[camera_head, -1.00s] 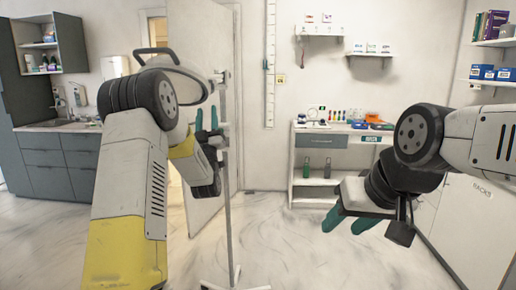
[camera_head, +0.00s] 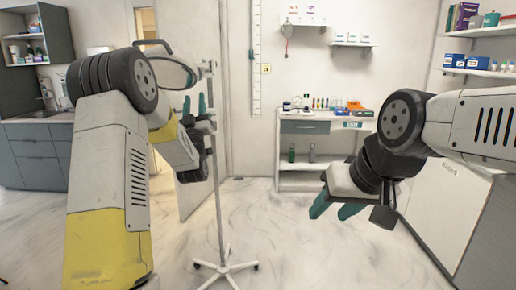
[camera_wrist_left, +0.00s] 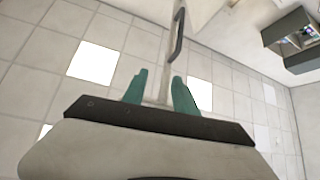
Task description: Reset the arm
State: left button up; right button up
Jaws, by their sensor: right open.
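My left gripper (camera_head: 195,106) points up at the left centre of the head view, in front of the lamp stand. Its two green fingers stand apart. In the left wrist view the left gripper (camera_wrist_left: 160,92) is open, with a pale pole showing between the fingers; I cannot tell if the pole is between them or beyond. My right gripper (camera_head: 335,208) hangs at the right, over the floor, pointing down and left. Its green fingers are apart and empty.
A wheeled lamp stand (camera_head: 222,230) with a round head (camera_head: 172,73) stands close by my left gripper. A white shelf unit (camera_head: 300,182) holds bottles and small items at the back. Grey cabinets (camera_head: 38,155) are at the left. The middle floor (camera_head: 290,240) is clear.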

pick_arm(q)
jog(key=s+d+f+m+g+h, duration=0.1)
jog(key=s+f+g, duration=0.3)
jog(key=s, duration=0.9)
jog(key=s+d+f+m+g+h, duration=0.2)
jog(key=s+f+g, duration=0.3)
jog(key=s+g, duration=0.4)
jog(key=s+d+f+m+g+h, duration=0.2)
jog(key=s+f+g, duration=0.3)
jog(key=s, duration=1.3)
jog(key=shift+d+g+h, duration=0.4)
jog(key=shift+d+g, duration=0.45)
jog(key=shift+g, duration=0.05)
